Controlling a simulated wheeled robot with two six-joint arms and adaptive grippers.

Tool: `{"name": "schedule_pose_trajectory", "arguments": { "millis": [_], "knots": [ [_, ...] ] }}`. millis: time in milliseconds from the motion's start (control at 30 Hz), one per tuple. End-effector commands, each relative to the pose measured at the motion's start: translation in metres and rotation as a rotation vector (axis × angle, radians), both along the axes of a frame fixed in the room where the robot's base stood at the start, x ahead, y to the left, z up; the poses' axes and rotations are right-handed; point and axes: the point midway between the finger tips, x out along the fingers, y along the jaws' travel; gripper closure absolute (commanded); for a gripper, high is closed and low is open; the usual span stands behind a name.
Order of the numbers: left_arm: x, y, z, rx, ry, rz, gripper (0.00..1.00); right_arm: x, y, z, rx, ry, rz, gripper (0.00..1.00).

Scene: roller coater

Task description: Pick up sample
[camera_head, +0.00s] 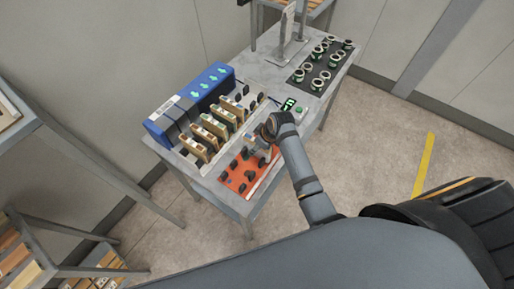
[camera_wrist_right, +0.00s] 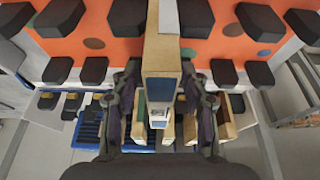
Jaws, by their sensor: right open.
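Several tan panel-like samples (camera_head: 215,125) stand upright in a row in front of a blue device on the grey table in the head view. My right gripper (camera_head: 267,131) reaches down over the orange board (camera_head: 236,182), near its back right part. In the right wrist view, my right gripper (camera_wrist_right: 164,103) is open, with one finger on each side of a tan and dark sample (camera_wrist_right: 162,68). I cannot tell whether the fingers touch it. The wrist view also shows the orange board (camera_wrist_right: 111,24) with black holders. My left gripper is not in view.
The blue device (camera_head: 190,103) with green arrows stands at the table's back left. A black tray (camera_head: 317,78) with several rings lies at the far right end. A small box with a green display (camera_head: 288,104) sits near my right gripper. Shelves stand at the left.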

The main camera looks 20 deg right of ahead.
Motion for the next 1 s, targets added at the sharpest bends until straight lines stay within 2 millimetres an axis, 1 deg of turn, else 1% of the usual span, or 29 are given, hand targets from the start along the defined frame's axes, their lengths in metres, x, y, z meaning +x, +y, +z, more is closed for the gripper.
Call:
{"name": "schedule_pose_trajectory", "arguments": {
  "millis": [33, 367, 700, 833, 867, 933, 1000],
  "knots": [
    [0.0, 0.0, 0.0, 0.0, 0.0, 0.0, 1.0, 0.0, 0.0, 0.0, 0.0, 0.0, 0.0, 0.55],
    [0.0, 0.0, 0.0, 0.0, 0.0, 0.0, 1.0, 0.0, 0.0, 0.0, 0.0, 0.0, 0.0, 1.0],
    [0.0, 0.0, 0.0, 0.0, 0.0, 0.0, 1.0, 0.0, 0.0, 0.001, 0.0, -0.001, 0.0, 1.0],
    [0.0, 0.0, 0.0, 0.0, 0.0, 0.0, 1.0, 0.001, 0.0, 0.007, 0.001, -0.002, 0.0, 1.0],
    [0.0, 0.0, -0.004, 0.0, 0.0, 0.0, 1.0, 0.001, 0.0, 0.007, 0.0, -0.004, 0.0, 1.0],
    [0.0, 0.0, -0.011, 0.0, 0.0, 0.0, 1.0, 0.001, 0.0, 0.014, 0.001, -0.005, 0.0, 1.0],
    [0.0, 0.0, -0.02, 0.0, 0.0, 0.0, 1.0, 0.002, 0.0, 0.025, 0.002, -0.007, 0.0, 1.0]
  ]
}}
